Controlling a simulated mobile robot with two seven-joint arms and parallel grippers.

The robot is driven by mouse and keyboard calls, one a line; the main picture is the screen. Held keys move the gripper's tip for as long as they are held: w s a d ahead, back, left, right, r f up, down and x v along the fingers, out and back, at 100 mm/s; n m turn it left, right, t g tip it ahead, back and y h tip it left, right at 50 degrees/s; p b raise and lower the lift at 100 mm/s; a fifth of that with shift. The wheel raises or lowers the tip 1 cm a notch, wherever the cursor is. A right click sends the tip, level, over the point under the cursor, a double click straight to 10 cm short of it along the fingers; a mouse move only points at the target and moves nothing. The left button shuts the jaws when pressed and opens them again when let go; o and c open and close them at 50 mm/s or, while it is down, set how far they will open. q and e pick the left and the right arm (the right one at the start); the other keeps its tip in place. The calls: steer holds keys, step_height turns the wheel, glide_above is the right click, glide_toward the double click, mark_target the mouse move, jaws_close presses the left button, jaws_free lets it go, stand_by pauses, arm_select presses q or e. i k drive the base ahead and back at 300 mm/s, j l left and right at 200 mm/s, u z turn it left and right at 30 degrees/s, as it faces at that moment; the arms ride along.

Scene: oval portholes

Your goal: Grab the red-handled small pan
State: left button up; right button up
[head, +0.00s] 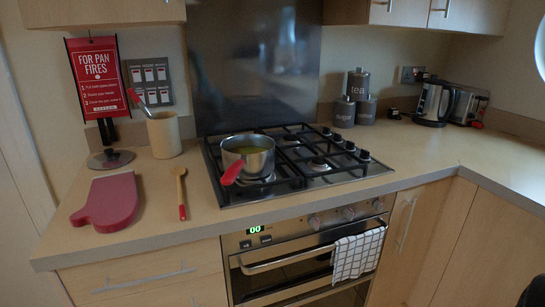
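The small pan (248,157) is steel with a red handle (232,172). It stands upright on the front left of the gas hob (320,178). The handle points toward the front left, over the hob's edge area. Something yellowish shows inside the pan. Neither of my grippers is in the head view.
A red oven mitt (108,201), a wooden spoon (180,188) and a lid (110,159) lie on the counter left of the hob. A utensil pot (164,136) stands behind. A kettle (434,103) and canisters (357,97) stand at the right. A towel (357,256) hangs on the oven.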

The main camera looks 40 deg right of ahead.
mark_target(247, 156)
steer(key=z, duration=0.95)
